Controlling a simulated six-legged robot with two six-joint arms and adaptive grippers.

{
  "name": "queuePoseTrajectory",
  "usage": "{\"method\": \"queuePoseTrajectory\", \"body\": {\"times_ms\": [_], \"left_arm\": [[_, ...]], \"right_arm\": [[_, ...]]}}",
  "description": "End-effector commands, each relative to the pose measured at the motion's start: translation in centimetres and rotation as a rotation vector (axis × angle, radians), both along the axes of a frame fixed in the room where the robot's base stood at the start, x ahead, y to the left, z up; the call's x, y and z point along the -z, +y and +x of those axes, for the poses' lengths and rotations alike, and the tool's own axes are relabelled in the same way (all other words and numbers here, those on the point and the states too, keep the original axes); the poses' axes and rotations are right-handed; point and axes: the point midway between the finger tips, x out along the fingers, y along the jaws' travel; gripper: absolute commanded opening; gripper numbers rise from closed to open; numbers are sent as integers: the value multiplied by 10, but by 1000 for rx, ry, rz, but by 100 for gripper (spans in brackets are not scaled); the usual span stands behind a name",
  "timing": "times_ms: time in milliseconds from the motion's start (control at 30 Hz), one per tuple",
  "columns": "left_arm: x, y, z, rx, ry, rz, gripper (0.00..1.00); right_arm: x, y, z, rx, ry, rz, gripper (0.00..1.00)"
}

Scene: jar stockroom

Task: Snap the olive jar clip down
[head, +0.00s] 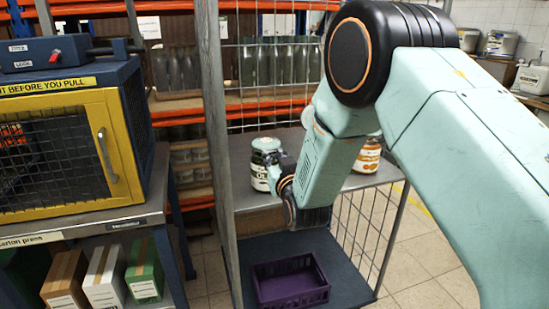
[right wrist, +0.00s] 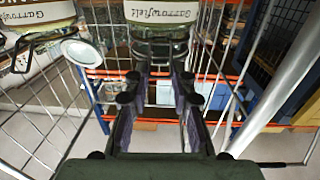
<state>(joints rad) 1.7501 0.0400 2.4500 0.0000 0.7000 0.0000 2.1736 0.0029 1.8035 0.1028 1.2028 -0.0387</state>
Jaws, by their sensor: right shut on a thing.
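The olive jar (head: 259,178) stands on the grey shelf in the head view. In the right wrist view the olive jar (right wrist: 160,18) hangs upside down in the picture. The right gripper's fingers (right wrist: 160,72) are shut at the jar's neck, where the dark clip (right wrist: 160,58) is. The exact contact and the clip's position are hard to make out. My left gripper is not in view.
A jar with an orange label (head: 367,157) stands right of the olive jar, partly behind my arm. A purple crate (head: 290,283) lies on the lower shelf. A metal post (head: 214,130) is close on the left. A yellow-framed mesh cabinet (head: 122,150) stands further left.

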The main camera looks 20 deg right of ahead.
Motion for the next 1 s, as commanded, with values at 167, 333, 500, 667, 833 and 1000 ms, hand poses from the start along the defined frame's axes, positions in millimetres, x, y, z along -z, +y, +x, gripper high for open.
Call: {"method": "queuePoseTrajectory", "body": {"times_ms": [167, 333, 500, 667, 833, 1000], "left_arm": [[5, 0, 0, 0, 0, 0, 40], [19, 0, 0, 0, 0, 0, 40], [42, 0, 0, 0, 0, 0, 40], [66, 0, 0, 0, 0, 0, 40], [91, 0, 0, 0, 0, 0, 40], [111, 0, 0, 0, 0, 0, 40]], "right_arm": [[2, 0, 0, 0, -14, -1, 0], [7, 0, -2, 0, -67, -7, 0], [14, 1, -4, -1, -158, -16, 0], [20, 1, -6, -1, -262, -26, 0], [25, 1, -7, 0, -369, -36, 0], [28, 1, -8, 0, -463, -46, 0]]}}
